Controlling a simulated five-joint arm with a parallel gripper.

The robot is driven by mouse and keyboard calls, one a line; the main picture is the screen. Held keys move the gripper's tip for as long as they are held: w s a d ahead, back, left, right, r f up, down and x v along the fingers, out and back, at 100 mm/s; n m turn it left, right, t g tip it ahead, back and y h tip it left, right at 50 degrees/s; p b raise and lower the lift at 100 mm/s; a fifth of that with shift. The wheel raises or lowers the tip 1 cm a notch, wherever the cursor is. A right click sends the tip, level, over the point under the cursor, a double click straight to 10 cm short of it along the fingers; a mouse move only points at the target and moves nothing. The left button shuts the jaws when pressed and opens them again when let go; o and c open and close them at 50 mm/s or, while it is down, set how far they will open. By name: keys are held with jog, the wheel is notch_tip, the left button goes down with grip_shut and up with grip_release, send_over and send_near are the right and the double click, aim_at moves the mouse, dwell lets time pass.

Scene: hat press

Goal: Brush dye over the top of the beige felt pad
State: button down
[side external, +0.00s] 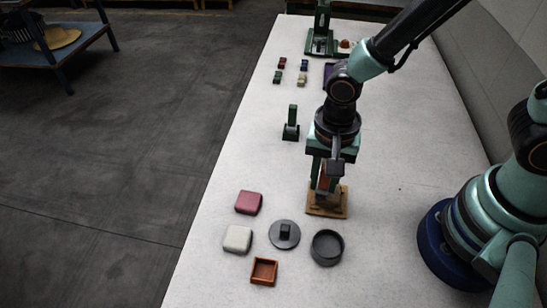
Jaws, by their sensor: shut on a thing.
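My gripper (323,187) points down over a tan wooden block or stand (340,209) near the middle of the white table. It is shut on a small reddish-brown thing (323,176), perhaps the brush, mostly hidden between the fingers. I cannot tell whether this thing touches the wooden block. A pale beige square pad (238,239) lies flat to the left and nearer the front. A dark round open pot (327,261) stands in front of the gripper, and a dark lid with a knob (285,234) lies beside it.
A dusty red pad (248,202) lies behind the beige one. A small orange-brown open tray (264,271) lies in front. A green upright stand (291,124), several small coloured blocks (302,79) and a green press (321,42) are farther back.

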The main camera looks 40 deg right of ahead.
jog(key=shift+s+d, duration=1.15)
jog(key=shift+r, duration=3)
notch_tip(320, 180, up, 3)
